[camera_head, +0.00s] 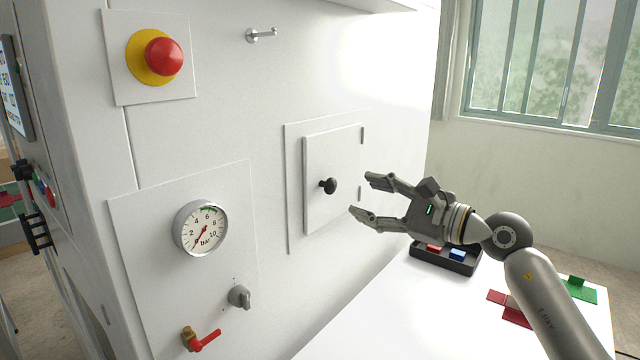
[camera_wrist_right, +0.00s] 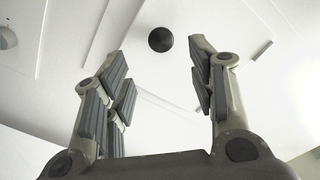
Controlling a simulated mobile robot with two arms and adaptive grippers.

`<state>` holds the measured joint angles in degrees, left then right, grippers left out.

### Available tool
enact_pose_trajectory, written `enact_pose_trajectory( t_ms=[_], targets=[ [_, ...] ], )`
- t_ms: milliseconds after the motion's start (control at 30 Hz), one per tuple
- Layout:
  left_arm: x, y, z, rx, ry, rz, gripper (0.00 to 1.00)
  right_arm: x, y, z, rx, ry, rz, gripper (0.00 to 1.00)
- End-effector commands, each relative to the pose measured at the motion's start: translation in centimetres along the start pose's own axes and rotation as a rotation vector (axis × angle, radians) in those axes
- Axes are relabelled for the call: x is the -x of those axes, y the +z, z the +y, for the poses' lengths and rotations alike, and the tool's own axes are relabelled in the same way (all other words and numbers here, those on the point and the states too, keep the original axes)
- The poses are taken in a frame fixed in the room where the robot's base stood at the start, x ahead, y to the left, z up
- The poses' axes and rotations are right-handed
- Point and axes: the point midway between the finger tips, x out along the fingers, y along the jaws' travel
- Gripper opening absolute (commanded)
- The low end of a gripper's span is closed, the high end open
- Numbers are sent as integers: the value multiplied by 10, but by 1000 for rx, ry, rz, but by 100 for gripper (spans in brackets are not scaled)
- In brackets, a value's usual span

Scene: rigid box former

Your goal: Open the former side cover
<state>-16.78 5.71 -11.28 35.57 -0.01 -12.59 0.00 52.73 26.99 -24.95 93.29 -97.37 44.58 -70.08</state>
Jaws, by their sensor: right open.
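The former side cover (camera_head: 345,150) is a white rectangular panel on the machine's wall, lying shut in its frame, with hinges on its right edge. A black round knob (camera_head: 328,186) sticks out near its left middle. My right gripper (camera_head: 361,195) is open and empty, just to the right of the knob and apart from it, fingers pointing at the cover. In the right wrist view the knob (camera_wrist_right: 160,39) shows beyond and between the open fingertips (camera_wrist_right: 160,50). My left gripper is not in view.
The white machine wall carries a red emergency button (camera_head: 163,56), a pressure gauge (camera_head: 201,228), a grey rotary knob (camera_head: 239,296), a red-handled valve (camera_head: 202,340) and a small hook (camera_head: 262,35). Below my right arm, a white table (camera_head: 400,320) holds a black tray (camera_head: 444,262) and red and green pieces.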

Motion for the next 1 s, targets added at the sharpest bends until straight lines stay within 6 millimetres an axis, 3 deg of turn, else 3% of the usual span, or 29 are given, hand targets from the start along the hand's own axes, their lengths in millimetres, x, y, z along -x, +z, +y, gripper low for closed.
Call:
enact_pose_trajectory(
  t_ms=[300, 500, 700, 1000],
  targets=[
    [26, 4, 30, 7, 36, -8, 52, -59, 4, -3, -3, 1, -3, 52],
    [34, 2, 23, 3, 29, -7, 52, -86, 2, -2, -2, 0, -1, 52],
    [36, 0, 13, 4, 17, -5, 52, -98, 1, -1, 1, 0, -1, 52],
    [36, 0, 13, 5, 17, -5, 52, -99, 1, 0, 1, 0, 0, 50]
  ],
)
